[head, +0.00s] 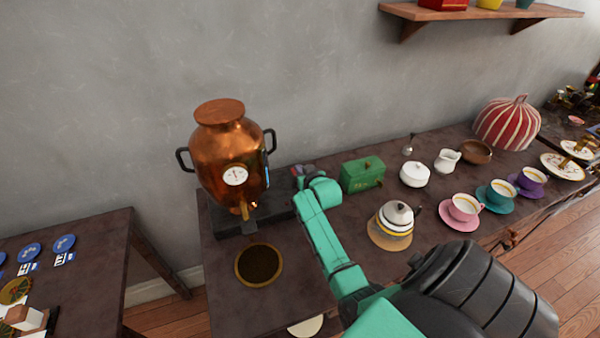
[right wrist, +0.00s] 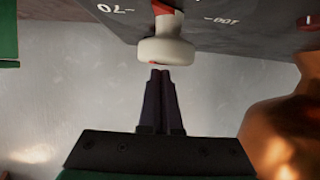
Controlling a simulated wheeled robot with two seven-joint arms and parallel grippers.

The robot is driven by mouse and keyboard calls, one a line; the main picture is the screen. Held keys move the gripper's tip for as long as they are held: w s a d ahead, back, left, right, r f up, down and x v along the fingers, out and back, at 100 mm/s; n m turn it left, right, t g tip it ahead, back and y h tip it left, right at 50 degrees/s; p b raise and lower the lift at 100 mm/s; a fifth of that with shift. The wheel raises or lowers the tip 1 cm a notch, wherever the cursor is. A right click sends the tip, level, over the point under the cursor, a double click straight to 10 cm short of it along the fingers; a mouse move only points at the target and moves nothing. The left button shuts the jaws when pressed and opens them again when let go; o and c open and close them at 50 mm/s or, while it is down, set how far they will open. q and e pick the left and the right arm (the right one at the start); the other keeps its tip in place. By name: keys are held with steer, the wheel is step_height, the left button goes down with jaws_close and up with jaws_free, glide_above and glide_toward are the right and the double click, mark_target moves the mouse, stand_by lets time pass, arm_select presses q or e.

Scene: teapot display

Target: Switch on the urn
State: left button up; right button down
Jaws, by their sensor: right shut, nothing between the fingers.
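The copper urn (head: 212,150) with black side handles, a round white gauge (head: 235,175) and a brass tap (head: 245,210) stands on a dark base (head: 232,225) on the table. In the right wrist view, a dark panel (right wrist: 235,22) with white printed marks carries a pale knob (right wrist: 160,50) with a red mark. My right gripper (head: 299,178) is right of the urn, above the base's right part. Its shut, empty fingers (right wrist: 160,75) point at the knob, with their tips just short of or at it; contact is unclear. My left gripper is not in view.
A green box (head: 362,176), a white lidded pot (head: 415,174), a teapot (head: 397,215) and several cups on saucers stand to the right. A round brass-rimmed tray (head: 240,279) lies before the urn. My right arm crosses the table's front.

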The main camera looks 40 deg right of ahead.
steer(key=shift+s+a+f, duration=0.1)
steer(key=shift+s+f, duration=0.1)
steer(key=shift+f, duration=0.35)
